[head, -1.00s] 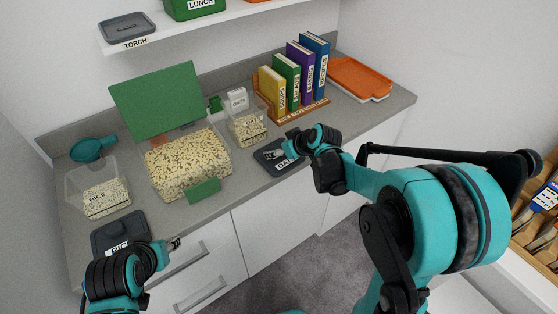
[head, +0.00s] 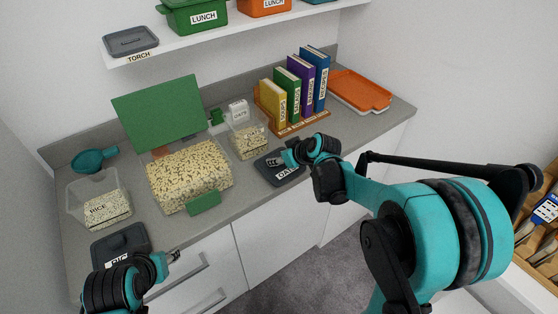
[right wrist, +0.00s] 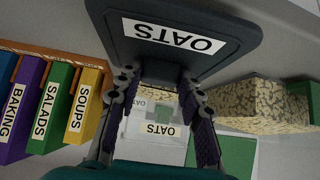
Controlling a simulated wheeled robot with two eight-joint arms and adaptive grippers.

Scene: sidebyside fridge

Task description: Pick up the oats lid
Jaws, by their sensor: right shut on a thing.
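The oats lid (head: 288,178) is a dark grey slab with a white OATS label, near the counter's front edge. It fills the top of the right wrist view (right wrist: 247,38). My right gripper (head: 280,160) is shut on the oats lid; in the right wrist view its fingers (right wrist: 160,78) close around the lid's raised grip. I cannot tell whether the lid touches the counter. The open oats container (head: 250,144) stands just behind the lid, to its left. My left gripper (head: 174,256) is empty in front of the counter at lower left, its opening too small to judge.
A big clear bin of oat-coloured flakes (head: 188,175) stands with its green lid up. The rice container (head: 105,205) and rice lid (head: 118,243) are at left. Books (head: 285,100) stand in a wooden rack behind the oats lid. An orange tray (head: 360,90) lies at far right.

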